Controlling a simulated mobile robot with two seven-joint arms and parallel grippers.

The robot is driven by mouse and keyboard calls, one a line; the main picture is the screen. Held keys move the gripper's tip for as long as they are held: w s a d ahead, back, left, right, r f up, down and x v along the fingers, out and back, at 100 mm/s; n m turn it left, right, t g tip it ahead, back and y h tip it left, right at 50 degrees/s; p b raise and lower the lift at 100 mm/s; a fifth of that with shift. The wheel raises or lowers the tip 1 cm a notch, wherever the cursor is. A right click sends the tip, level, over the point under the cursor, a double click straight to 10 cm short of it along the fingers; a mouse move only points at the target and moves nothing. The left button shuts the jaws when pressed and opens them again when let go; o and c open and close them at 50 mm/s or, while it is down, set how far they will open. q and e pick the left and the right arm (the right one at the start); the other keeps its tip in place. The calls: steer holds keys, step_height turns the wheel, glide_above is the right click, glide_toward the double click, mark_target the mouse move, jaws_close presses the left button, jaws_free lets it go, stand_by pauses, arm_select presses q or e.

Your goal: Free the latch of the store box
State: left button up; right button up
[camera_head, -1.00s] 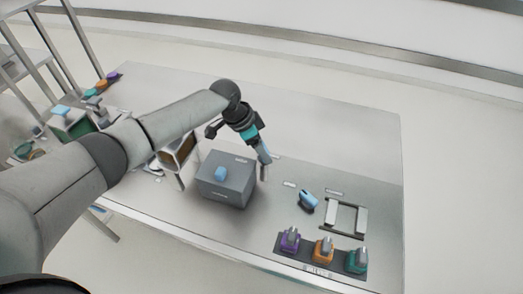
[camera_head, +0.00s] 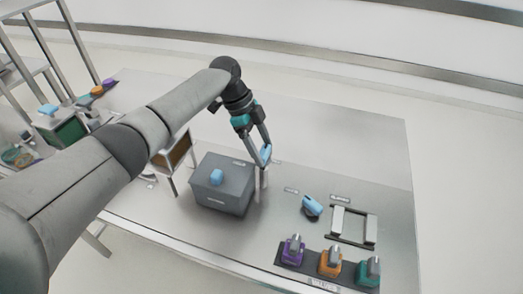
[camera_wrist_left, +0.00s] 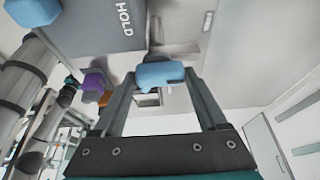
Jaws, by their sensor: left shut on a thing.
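The store box is a grey box (camera_head: 224,191) with a blue knob (camera_head: 217,177) on its lid. It also shows at the top of the left wrist view (camera_wrist_left: 92,30), with the word HOLD on it. The latch has a light blue grip (camera_wrist_left: 160,74) at the box's right side, on a pale upright post (camera_head: 259,186). My left gripper (camera_head: 265,154) comes down from above and is shut on this blue grip, one finger on each side. Whether the latch still catches the box cannot be told. My right gripper is not in view.
Right of the box lie a blue-and-dark tool (camera_head: 312,206) and a frame with two pale bars (camera_head: 353,225). A dark strip (camera_head: 312,266) with purple, orange and green pieces lies at the front. An open-fronted box (camera_head: 172,158) stands to the left. The back right of the table is clear.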

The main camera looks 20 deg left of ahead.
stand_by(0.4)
arm_select(q)
steer(key=o, duration=1.3)
steer(key=shift+r, duration=0.1)
steer(key=v, duration=1.5)
steer(key=shift+s, duration=0.15)
